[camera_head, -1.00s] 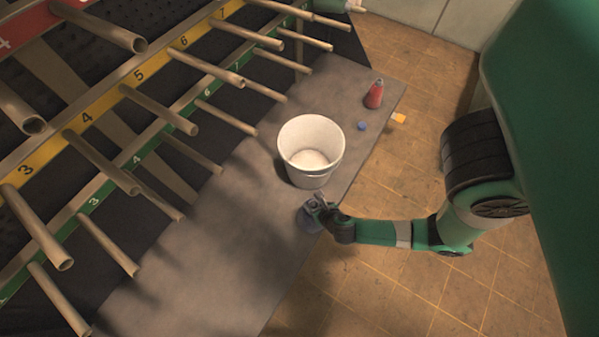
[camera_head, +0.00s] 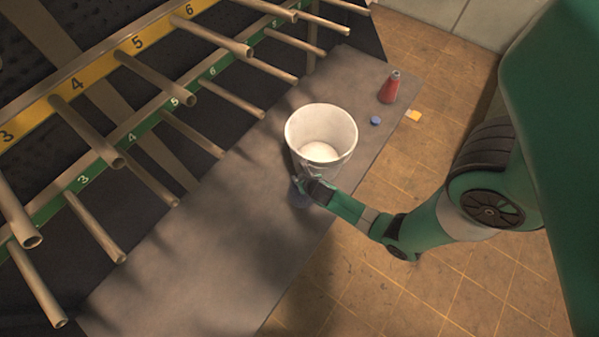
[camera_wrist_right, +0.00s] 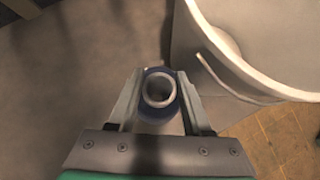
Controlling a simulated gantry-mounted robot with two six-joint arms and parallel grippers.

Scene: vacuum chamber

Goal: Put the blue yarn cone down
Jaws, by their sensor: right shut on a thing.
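The blue yarn cone (camera_wrist_right: 158,91) shows from above in the right wrist view, its pale round tip between my two fingers. My right gripper (camera_wrist_right: 159,95) is shut on it. In the head view the right gripper (camera_head: 303,186) is beside the front of the white bucket, with a little of the blue cone (camera_head: 298,198) showing under it. The cone is over the grey table (camera_head: 200,240); I cannot tell whether its base touches the surface. My left gripper is not in view.
The white bucket (camera_head: 322,125) stands close to my right gripper and fills the upper right of the wrist view. A red cone (camera_head: 389,88) and a small blue disc (camera_head: 375,121) are farther back. Numbered peg rails (camera_head: 140,42) overhang the left side. The front table is clear.

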